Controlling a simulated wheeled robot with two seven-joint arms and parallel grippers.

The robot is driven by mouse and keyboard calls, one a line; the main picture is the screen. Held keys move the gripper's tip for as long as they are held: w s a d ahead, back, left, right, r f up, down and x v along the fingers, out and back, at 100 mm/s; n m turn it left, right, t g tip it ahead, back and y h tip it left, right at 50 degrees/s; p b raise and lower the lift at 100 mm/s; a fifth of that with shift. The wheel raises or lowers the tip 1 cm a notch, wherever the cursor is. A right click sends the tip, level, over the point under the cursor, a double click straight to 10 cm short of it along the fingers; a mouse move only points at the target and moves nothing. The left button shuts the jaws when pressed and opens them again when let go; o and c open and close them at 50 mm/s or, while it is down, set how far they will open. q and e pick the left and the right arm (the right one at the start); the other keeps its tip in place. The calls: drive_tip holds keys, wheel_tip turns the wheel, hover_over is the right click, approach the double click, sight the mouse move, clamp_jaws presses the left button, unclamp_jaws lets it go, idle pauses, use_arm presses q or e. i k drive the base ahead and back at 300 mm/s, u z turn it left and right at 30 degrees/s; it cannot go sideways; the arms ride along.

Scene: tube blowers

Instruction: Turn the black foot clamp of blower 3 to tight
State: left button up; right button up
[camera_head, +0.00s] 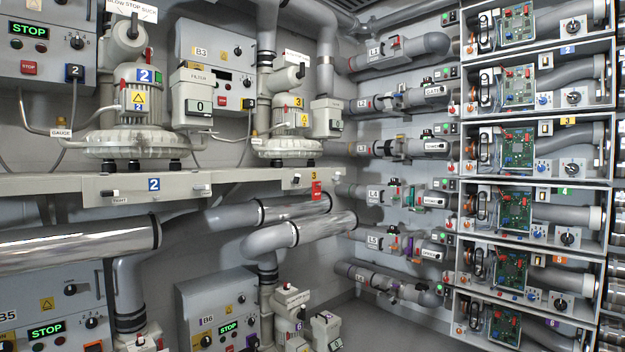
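Blower 3 (288,146) is a grey ribbed unit on the shelf in the middle of the picture. It carries a yellow 3 tag and stands on small black feet. Below it, the shelf front has a small panel (302,186) with a yellow 3 plate (313,176) and a red tag (317,191). A small dark part (297,180) shows left of the plate and may be the foot clamp. It is too small to tell whether it stands at loose or tight. Neither of my grippers is in view.
Blower 2 (138,115) stands to the left, with its own panel (148,188) below. Large silver pipes (325,226) run under the shelf (225,172). A rack of circuit-board bays (535,130) fills the right side. Some floor (385,325) shows at the bottom.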

sight(295, 180)
drive_tip(key=u, duration=0.05)
drive_tip(key=i, duration=0.7)
drive_tip(key=z, duration=0.35)
drive_tip(key=i, duration=1.1)
drive_tip(key=z, duration=0.5)
